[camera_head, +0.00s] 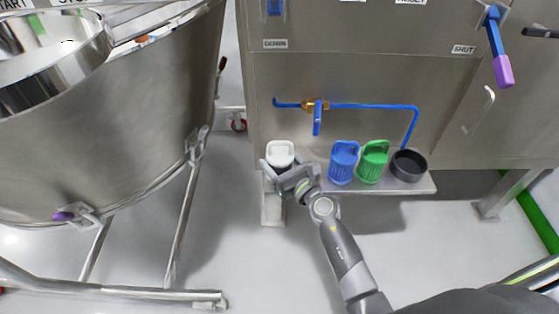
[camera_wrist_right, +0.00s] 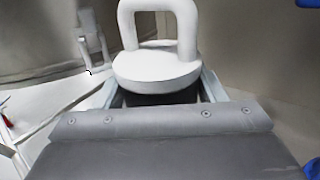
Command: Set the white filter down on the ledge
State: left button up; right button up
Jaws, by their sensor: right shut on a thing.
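The white filter (camera_head: 280,150) has a loop handle on top and is upright at the left end of the ledge (camera_head: 408,187). My right gripper (camera_head: 279,168) is shut on the white filter. In the right wrist view the white filter (camera_wrist_right: 155,68) sits between the fingers, its handle pointing up. The gripper hides the filter's lower part, so I cannot tell whether it touches the ledge. My left gripper is not in view.
On the ledge stand a blue filter (camera_head: 343,162), a green filter (camera_head: 373,161) and a dark round cup (camera_head: 408,165). A blue pipe with a valve (camera_head: 317,115) runs above the ledge. A large steel vessel (camera_head: 110,120) on a frame stands at left.

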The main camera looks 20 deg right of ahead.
jog(key=o, duration=1.1)
jog(key=shift+c, duration=0.2)
